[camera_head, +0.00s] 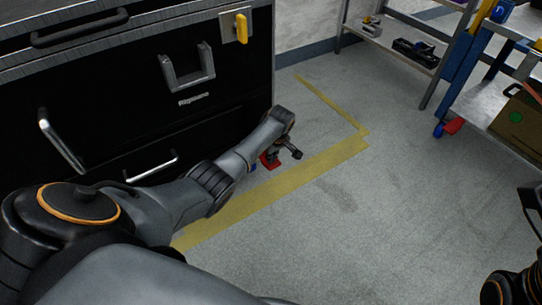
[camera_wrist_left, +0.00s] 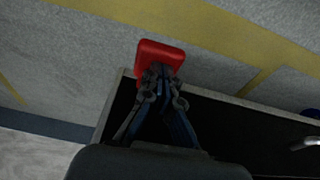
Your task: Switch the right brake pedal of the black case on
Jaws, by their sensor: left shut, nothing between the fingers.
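The black case (camera_head: 120,85) fills the upper left of the head view, and its dark panel also shows in the left wrist view (camera_wrist_left: 240,125). The red right brake pedal (camera_head: 268,160) sticks out low at the case's right corner, partly hidden by my left arm. In the left wrist view the pedal (camera_wrist_left: 160,50) lies just beyond my fingertips. My left gripper (camera_head: 285,152) is shut and empty, its tips (camera_wrist_left: 161,72) overlapping the pedal's near edge in that view. I cannot tell whether they touch it.
Yellow tape (camera_head: 290,185) marks the grey floor beside the case. A blue cart (camera_head: 465,90) with a red caster pedal (camera_head: 453,125) stands at the upper right. A metal shelf (camera_head: 395,50) stands at the back. The floor between is clear.

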